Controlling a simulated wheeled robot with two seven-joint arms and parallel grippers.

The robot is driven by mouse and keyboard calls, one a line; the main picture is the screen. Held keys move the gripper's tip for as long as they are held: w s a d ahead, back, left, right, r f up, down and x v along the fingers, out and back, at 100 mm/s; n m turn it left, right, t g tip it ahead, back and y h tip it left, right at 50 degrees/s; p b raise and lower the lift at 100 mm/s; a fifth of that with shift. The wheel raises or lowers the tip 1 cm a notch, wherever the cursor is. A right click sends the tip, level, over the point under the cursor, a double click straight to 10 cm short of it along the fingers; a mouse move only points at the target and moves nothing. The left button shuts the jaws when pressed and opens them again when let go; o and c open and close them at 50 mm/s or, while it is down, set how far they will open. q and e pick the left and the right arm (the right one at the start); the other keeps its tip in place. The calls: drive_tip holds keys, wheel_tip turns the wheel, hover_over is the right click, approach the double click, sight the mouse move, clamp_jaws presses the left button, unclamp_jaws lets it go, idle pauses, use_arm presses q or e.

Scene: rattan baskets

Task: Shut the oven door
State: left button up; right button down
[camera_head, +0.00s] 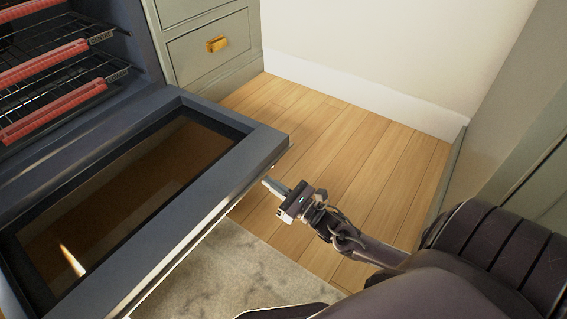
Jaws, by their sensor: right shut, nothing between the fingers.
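The oven door (262,142) hangs wide open, its inner side with a dark glass pane facing up, at the left and middle of the head view. Behind it the oven interior shows wire racks with red front guards (45,62). My right gripper (268,183) is shut and empty, close beside the door's right outer corner. In the picture its fingertips lie just below and right of the door edge; I cannot tell whether they touch it. My left gripper is not in view.
A grey-green drawer cabinet (185,65) with a brass pull (216,44) stands right of the oven. The wooden floor (340,140) is clear up to the white wall. A pale rug (225,275) lies below the door. A grey-green cabinet panel (520,130) bounds the right side.

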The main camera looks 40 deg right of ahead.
drive_tip(key=b+x, duration=0.1)
drive_tip(key=x, duration=0.2)
drive_tip(key=shift+w+a, duration=0.1)
drive_tip(key=shift+w, duration=0.15)
drive_tip(key=shift+r, duration=0.15)
